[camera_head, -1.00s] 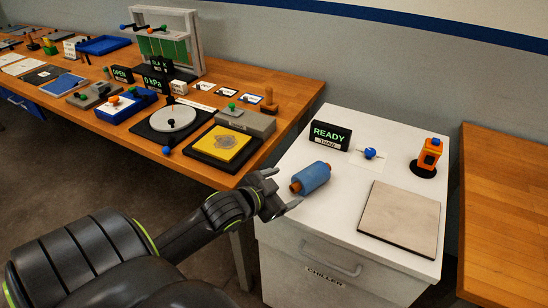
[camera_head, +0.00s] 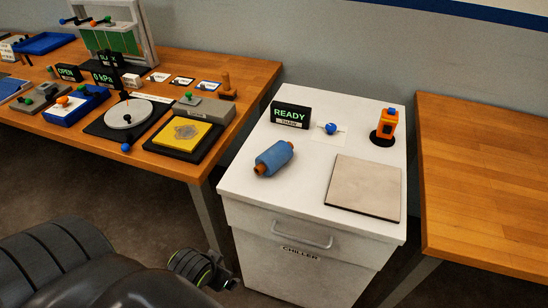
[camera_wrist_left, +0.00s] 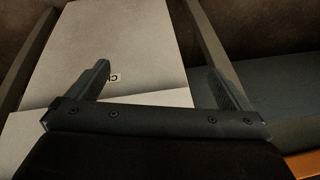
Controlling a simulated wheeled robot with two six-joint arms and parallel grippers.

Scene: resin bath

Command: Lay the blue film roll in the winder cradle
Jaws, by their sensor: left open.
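The blue film roll (camera_head: 274,158), with orange-brown core ends, lies on its side on the white chiller top, near the left edge. My left gripper is low beside the chiller front, below and apart from the roll; in the head view it is mostly hidden past my wrist. In the left wrist view its two fingers (camera_wrist_left: 160,82) are spread with nothing between them, facing the chiller front. I cannot make out a winder cradle in these views. My right gripper is not in view.
The chiller top (camera_head: 318,112) also holds a READY sign (camera_head: 291,115), a blue knob (camera_head: 331,128), an orange device (camera_head: 386,124) and a flat beige plate (camera_head: 363,187). A crowded wooden bench stands left. A bare wooden table (camera_head: 490,170) stands right.

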